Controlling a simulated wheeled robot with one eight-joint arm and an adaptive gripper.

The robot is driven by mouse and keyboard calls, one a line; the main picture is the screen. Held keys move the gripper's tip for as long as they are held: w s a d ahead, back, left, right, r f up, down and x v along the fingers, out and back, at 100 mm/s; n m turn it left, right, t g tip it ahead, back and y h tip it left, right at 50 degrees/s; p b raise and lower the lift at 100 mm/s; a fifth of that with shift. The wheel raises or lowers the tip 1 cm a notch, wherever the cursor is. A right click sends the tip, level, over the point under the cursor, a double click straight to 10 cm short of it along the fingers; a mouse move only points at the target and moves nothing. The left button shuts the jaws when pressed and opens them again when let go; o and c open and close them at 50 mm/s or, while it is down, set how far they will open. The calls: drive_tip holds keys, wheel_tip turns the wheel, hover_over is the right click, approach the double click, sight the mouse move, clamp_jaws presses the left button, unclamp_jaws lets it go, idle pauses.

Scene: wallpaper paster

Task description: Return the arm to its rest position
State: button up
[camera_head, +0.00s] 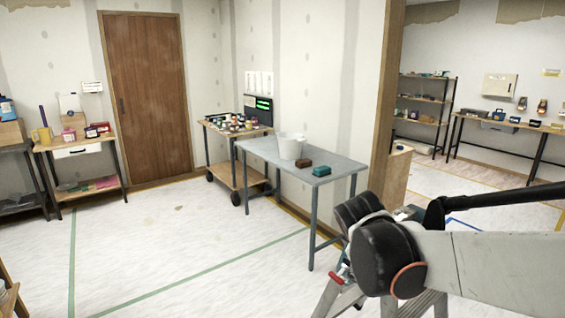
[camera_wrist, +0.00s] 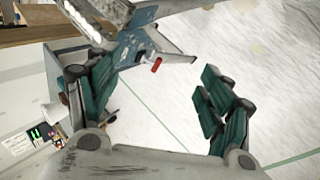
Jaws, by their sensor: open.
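My gripper (camera_wrist: 160,88) shows in the wrist view, with its teal-padded fingers spread apart and nothing between them. Beyond the fingers are pale floor and part of a stepladder (camera_wrist: 132,47) with a red piece on it. In the head view my arm reaches in from the right edge, with a black joint at its near end. My gripper cannot be made out in the head view.
The stepladder (camera_head: 330,298) stands close by my arm. A grey table (camera_head: 258,150) holds a white bucket (camera_head: 291,146), a brown block (camera_head: 305,163) and a teal block (camera_head: 321,171). A cart (camera_head: 222,176) stands behind it. Floor left of the table is clear.

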drive_tip(key=s+m+t+y, duration=0.1)
drive_tip(key=s+m+y, duration=0.3)
drive_tip(key=s+m, duration=0.6)
drive_tip(key=s, duration=1)
drive_tip(key=shift+s+a, duration=0.25)
drive_tip(key=shift+a, duration=0.1)
